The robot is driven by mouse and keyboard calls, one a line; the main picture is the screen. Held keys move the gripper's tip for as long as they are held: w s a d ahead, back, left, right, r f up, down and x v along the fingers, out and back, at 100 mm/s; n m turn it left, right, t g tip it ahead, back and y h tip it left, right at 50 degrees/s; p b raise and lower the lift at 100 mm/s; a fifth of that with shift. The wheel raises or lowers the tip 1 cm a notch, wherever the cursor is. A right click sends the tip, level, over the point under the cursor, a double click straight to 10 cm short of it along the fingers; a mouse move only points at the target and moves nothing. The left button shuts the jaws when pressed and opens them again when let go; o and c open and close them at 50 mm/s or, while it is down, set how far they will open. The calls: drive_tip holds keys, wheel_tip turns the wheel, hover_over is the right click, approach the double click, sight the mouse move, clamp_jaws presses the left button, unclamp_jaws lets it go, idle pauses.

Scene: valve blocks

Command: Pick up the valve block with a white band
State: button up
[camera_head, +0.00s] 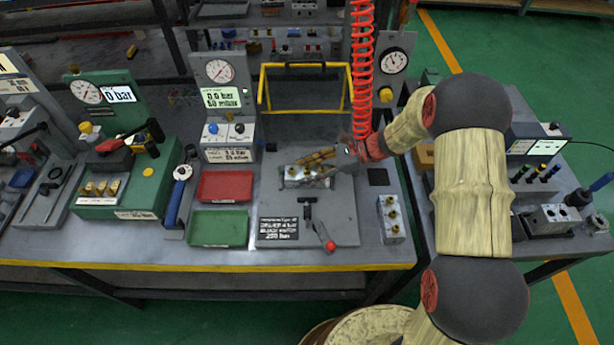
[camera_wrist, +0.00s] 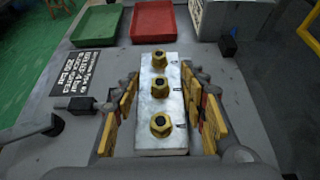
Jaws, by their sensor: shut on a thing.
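A silver valve block (camera_wrist: 172,105) with three brass fittings on top lies between the yellow-padded fingers of my gripper (camera_wrist: 161,110) in the wrist view. The fingers stand along both its long sides. A pale strip shows at its near end; I cannot tell if this is a white band. In the head view my gripper (camera_head: 318,162) is over the grey plate (camera_head: 345,210) at mid-bench, shut on this block (camera_head: 293,174), which is partly hidden by the fingers. I cannot tell if it is lifted. Another valve block (camera_head: 391,228) stands right of the plate.
A red tray (camera_head: 224,186) and a green tray (camera_head: 218,229) lie left of the plate. A clamp handle with a red knob (camera_head: 328,240) is at its front. A yellow frame (camera_head: 305,66) and a red coiled hose (camera_head: 361,70) are behind. Another block (camera_head: 550,220) sits on the right bench.

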clamp_jaws()
idle(0.5)
